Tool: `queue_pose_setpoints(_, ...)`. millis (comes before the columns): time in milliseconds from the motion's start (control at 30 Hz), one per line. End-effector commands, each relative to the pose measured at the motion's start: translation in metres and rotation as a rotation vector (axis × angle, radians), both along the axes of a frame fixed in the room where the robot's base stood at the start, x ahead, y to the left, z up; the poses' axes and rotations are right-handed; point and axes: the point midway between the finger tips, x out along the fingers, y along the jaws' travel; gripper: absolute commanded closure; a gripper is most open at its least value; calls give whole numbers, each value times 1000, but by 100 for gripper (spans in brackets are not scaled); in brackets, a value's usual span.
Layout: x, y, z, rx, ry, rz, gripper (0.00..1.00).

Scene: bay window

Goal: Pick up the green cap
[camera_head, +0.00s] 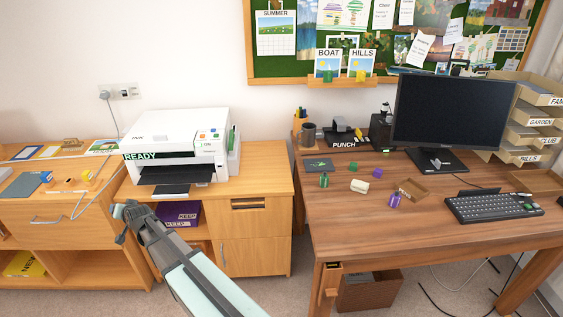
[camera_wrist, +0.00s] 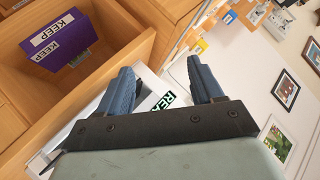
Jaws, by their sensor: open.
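Small green pieces stand on the brown desk (camera_head: 430,222) in the head view. A green bottle-like piece (camera_head: 324,181) stands further left. They are too small to tell surely which is the green cap. My gripper (camera_head: 122,212) is at the left, in front of the wooden cabinet and far from these pieces. In the wrist view my gripper (camera_wrist: 163,88) has its two blue fingers apart with nothing between them. No green cap shows there.
A white printer (camera_head: 178,140) stands on the cabinet. Purple KEEP boxes (camera_head: 180,213) sit in its open shelf. The desk also holds a purple bottle (camera_head: 394,200), a whitish block (camera_head: 359,186), a small open box (camera_head: 413,190), a monitor (camera_head: 448,112) and a keyboard (camera_head: 492,206).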

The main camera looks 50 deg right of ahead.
Motion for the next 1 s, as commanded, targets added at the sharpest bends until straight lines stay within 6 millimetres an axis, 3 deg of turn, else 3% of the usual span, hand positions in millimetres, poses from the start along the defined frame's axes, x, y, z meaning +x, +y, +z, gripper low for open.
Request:
queue_pose_setpoints(33,15,-4,29,16,-58,-17,34)
queue_pose_setpoints(200,43,-15,109,70,-224,-63,34)
queue_pose_setpoints(433,63,-34,191,120,-379,-108,34)
queue_pose_setpoints(567,73,-63,227,122,-424,-142,34)
queue_pose_setpoints(667,76,-97,231,98,-398,-173,34)
queue_pose_setpoints(867,74,-177,215,23,-278,-247,34)
queue_pose_setpoints(1000,63,-254,199,-38,-158,-331,34)
